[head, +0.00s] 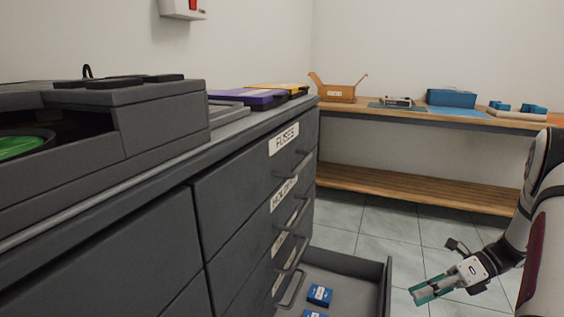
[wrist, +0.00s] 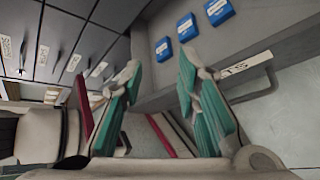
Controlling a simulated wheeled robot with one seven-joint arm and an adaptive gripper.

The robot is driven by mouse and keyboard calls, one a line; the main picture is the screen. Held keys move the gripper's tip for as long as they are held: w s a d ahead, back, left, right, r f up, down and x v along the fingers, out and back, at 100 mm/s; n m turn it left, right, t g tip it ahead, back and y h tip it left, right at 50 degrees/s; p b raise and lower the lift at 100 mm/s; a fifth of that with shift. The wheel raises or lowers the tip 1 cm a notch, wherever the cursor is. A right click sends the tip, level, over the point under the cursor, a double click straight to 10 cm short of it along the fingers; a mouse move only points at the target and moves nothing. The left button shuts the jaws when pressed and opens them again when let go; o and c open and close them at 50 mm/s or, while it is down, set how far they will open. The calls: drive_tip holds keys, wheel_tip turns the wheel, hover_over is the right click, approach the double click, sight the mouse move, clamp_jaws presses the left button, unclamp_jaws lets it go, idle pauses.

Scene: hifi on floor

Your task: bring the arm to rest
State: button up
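My gripper (head: 425,292) is at the lower right of the head view, held out over the tiled floor to the right of an open drawer. My arm (head: 540,220) comes in from the right edge. In the wrist view the two green-padded fingers of my gripper (wrist: 158,82) stand apart with nothing between them. The open bottom drawer (head: 374,270) of the grey cabinet holds small blue boxes (head: 319,295). In the wrist view several blue boxes (wrist: 187,27) lie in the drawer beyond my fingertips.
The grey cabinet (head: 235,215) with labelled drawers fills the left. A wooden workbench (head: 430,118) along the back wall bears an open cardboard box (head: 338,92) and a blue box (head: 451,98). Tiled floor (head: 390,222) is clear between the drawer and the bench.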

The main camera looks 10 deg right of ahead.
drive_tip(key=a+r+n+g+h, duration=0.2)
drive_tip(key=a+r+n+g, duration=0.1)
drive_tip(key=a+r+n, duration=0.65)
drive_tip(key=s+a+r+n+g+h, duration=0.2)
drive_tip(key=s+a+r+n+h, duration=0.3)
drive_tip(key=s+a+r+n, duration=0.55)
drive_tip(key=s+a+n+t+h, duration=0.1)
drive_tip(key=s+a+n+h, duration=0.2)
drive_tip(key=s+n, duration=0.35)
drive_tip(key=s+a+n+t+h, duration=0.25)
drive_tip(key=s+n, duration=0.25)
drive_tip(key=s, duration=0.3)
wheel_tip(320, 180, up, 36)
drive_tip(key=t+p, duration=0.3)
drive_tip(key=p, duration=3.1)
drive_tip(key=shift+w+d, duration=0.15)
drive_tip(key=shift+w, duration=0.1)
drive_tip(key=shift+d+r, duration=0.1)
